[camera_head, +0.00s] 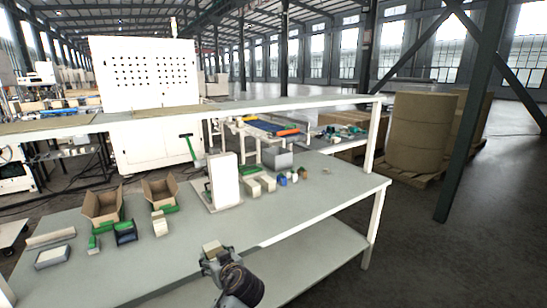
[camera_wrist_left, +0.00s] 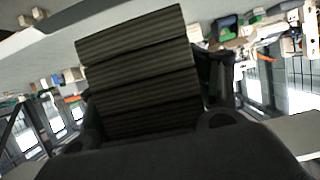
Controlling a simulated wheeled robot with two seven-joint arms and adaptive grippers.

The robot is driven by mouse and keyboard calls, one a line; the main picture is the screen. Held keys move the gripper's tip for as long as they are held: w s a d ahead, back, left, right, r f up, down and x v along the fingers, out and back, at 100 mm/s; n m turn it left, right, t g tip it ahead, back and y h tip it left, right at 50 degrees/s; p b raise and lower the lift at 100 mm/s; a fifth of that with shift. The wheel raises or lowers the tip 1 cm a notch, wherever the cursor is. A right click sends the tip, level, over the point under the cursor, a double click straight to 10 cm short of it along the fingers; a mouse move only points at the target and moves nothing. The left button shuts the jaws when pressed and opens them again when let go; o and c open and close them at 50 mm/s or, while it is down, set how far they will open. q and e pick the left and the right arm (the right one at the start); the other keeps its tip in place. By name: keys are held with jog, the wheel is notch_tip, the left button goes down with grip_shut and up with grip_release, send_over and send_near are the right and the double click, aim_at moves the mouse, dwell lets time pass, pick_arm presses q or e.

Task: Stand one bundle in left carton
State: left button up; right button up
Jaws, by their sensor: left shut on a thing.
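My left gripper (camera_head: 214,259) is shut on a tan bundle (camera_head: 211,247) and holds it up near the table's front edge, to the right of the cartons. In the left wrist view this bundle (camera_wrist_left: 138,50) is a dark, ribbed brown stack between the fingers. The left carton (camera_head: 102,208) is brown with open flaps and stands on the left half of the table. A second open carton (camera_head: 160,191) stands right of it. The insides of both are mostly hidden. My right gripper is not in view.
The grey table (camera_head: 190,262) is bare in front. A green-and-dark item (camera_head: 125,233) and a pale block (camera_head: 160,226) lie before the cartons. A white upright panel (camera_head: 225,181) stands right of them, with pale blocks (camera_head: 252,188) beside it. A shelf (camera_head: 250,106) runs above the back.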

aim_at(216, 249)
pick_arm(q)
jog(key=shift+w+d+r+h, duration=0.2)
jog(key=shift+w+h, duration=0.1)
jog(key=shift+w, duration=0.05)
jog(key=shift+w+d+r+m+t+h, duration=0.15)
jog(key=shift+w+d+m+t+h, duration=0.15)
jog(key=shift+w+d+m+h, duration=0.15)
jog(key=w+d+r+m+t+h, duration=0.2)
jog(key=d+r+m+h, duration=0.35)
jog(key=r, duration=0.55)
jog(key=shift+h, duration=0.4)
jog(key=s+a+f, duration=0.6)
jog(key=s+f, duration=0.1)
jog(key=shift+a, duration=0.25)
jog(key=s+a+f, duration=0.2)
jog(key=s+f, duration=0.3)
jog(key=f, duration=0.2)
jog(key=s+a+f, duration=0.2)
jog(key=s+f, duration=0.2)
jog(key=f, duration=0.4)
jog(key=shift+s, duration=0.35)
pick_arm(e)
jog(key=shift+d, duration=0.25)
